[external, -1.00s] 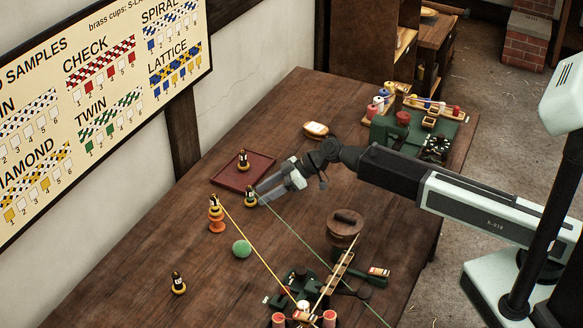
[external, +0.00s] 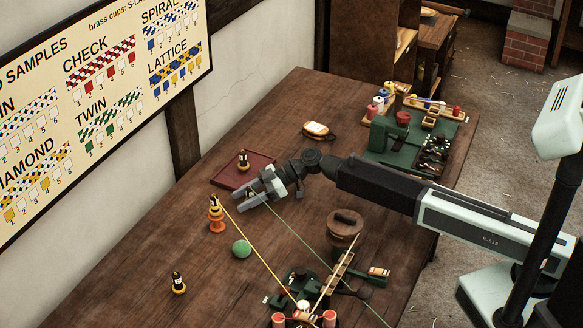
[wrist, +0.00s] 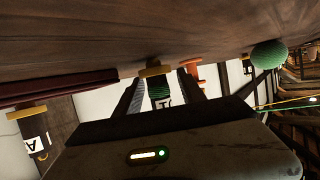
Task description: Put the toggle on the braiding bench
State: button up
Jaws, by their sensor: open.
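My gripper (external: 243,200) is open, low over the table by the front edge of the red tray. A small dark piece with a yellow base and a letter like T shows between or just beyond its fingers in the wrist view (wrist: 158,91); the fingers mostly hide it in the external view. Similar dark-and-yellow pieces stand on the red tray (external: 243,160), on an orange stand (external: 214,204) and on the bare table (external: 178,283). I cannot tell which thing is the toggle. The braiding bench may be the green machine (external: 297,282) at the front, but this is unclear.
Yellow and green cords stretch over the table. A green board (external: 458,137) with reels lies at the back right. Bare wood lies left of the ball.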

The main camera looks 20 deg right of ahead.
jog(key=shift+a+f, duration=0.25)
jog(key=shift+a, duration=0.15)
jog(key=shift+d+r, duration=0.1)
jog(key=shift+c, duration=0.4)
grip_shut()
jog(key=shift+r, duration=0.1)
jog(key=shift+r+p, duration=0.6)
jog(key=shift+p, duration=0.15)
notch_tip(320, 180, up, 3)
jog(key=p, duration=0.3)
jog(key=shift+s+d+f, duration=0.1)
jog(key=shift+s+d, duration=0.05)
jog(key=s+d, duration=0.3)
jog(key=d, duration=0.1)
jog(key=s+d, duration=0.3)
jog(key=s, duration=0.1)
jog(key=s+d, duration=0.3)
jog(key=d, duration=0.1)
jog(key=shift+s+d+r+p, duration=0.25)
jog(key=shift+d+r+p, duration=0.05)
jog(key=shift+r, duration=0.1)
